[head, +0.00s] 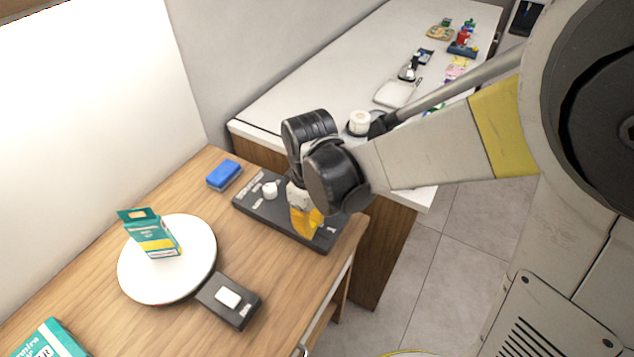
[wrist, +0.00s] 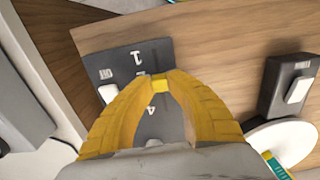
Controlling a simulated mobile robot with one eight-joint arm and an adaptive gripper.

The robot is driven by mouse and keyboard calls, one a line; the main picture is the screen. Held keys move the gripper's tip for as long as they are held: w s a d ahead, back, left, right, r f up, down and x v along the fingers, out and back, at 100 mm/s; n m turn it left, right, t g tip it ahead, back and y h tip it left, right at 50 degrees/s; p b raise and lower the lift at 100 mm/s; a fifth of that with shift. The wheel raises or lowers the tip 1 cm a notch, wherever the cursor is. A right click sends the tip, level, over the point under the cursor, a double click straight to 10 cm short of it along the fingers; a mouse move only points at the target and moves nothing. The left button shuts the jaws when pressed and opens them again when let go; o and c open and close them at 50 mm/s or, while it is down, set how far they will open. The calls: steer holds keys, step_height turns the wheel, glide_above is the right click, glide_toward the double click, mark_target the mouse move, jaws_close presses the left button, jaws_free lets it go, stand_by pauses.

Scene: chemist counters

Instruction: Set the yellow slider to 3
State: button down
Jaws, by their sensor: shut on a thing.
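A dark control panel (head: 262,211) lies on the wooden table, and it also shows in the wrist view (wrist: 124,62). My gripper (head: 309,228) is over the right part of the panel, pointing down. In the wrist view, its yellow fingers (wrist: 159,88) are shut on the small yellow slider (wrist: 160,82). The slider sits beyond the printed 4 (wrist: 151,108) and below the printed 1 (wrist: 137,57). Other scale marks are hidden or too small to read. In the head view my gripper hides the slider.
A white knob (head: 269,190) is on the panel's left part, and a white switch (wrist: 107,93) is beside the scale.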

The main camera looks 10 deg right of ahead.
steer(key=shift+w+a, duration=0.7)
steer(key=shift+a, duration=0.25)
steer(key=c, duration=1.3)
jaws_free()
step_height(320, 180, up, 12)
steer(key=shift+d, duration=0.1)
